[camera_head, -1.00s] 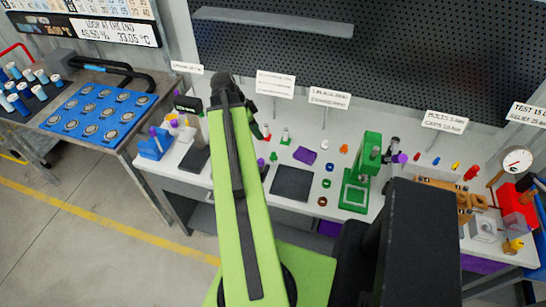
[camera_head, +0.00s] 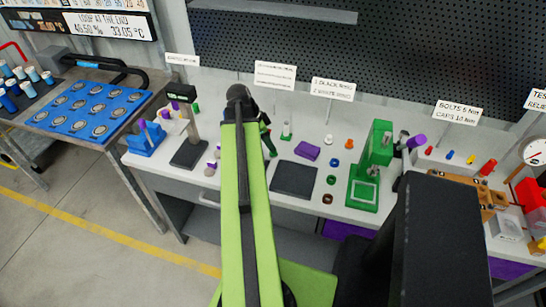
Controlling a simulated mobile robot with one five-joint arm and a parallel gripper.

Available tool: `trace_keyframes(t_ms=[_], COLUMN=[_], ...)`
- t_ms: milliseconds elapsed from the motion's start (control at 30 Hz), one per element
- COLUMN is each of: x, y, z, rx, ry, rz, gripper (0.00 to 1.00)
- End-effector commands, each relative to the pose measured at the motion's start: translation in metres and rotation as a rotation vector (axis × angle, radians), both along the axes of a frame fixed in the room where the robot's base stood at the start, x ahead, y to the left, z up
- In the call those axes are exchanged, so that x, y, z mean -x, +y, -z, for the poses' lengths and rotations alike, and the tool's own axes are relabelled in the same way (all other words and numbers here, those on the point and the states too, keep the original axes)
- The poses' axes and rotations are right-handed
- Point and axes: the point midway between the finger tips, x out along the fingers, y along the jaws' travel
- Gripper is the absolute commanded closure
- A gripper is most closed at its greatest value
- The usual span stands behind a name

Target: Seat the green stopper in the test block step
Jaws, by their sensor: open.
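My gripper (camera_head: 268,142) shows only in part beyond the end of my light green arm, low over the bench; it is open. A small green piece, possibly the green stopper, is at or just behind its tips, largely hidden, so I cannot tell whether they touch. A green ring (camera_head: 332,180) lies farther right on the bench. The test block cannot be made out for certain; a red block (camera_head: 527,194) stands at the right edge below a pressure gauge (camera_head: 536,151), near a cut-off sign reading "TEST".
A dark mat (camera_head: 294,180), a purple block (camera_head: 307,150) and a green press (camera_head: 371,170) stand on the white bench. A scale with a dark plate (camera_head: 189,153) and a blue rack (camera_head: 146,139) are at left. Wooden blocks (camera_head: 455,192) are at right.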

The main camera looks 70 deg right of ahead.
Motion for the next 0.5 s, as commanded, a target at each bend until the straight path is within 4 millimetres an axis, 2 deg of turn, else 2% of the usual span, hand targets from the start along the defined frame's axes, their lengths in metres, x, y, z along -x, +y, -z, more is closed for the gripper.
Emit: trace_keyframes(t_ms=[33, 200, 467, 500], x=[0.001, 0.008, 0.01, 0.01], y=[-0.003, -0.01, -0.012, -0.012], z=[0.014, 0.042, 0.041, 0.041], rx=[0.0, 0.0, 0.0, 0.0], ry=[0.0, 0.0, 0.0, 0.0], rz=[0.001, 0.001, -0.001, -0.001], gripper=[0.56, 0.56, 0.56, 0.6])
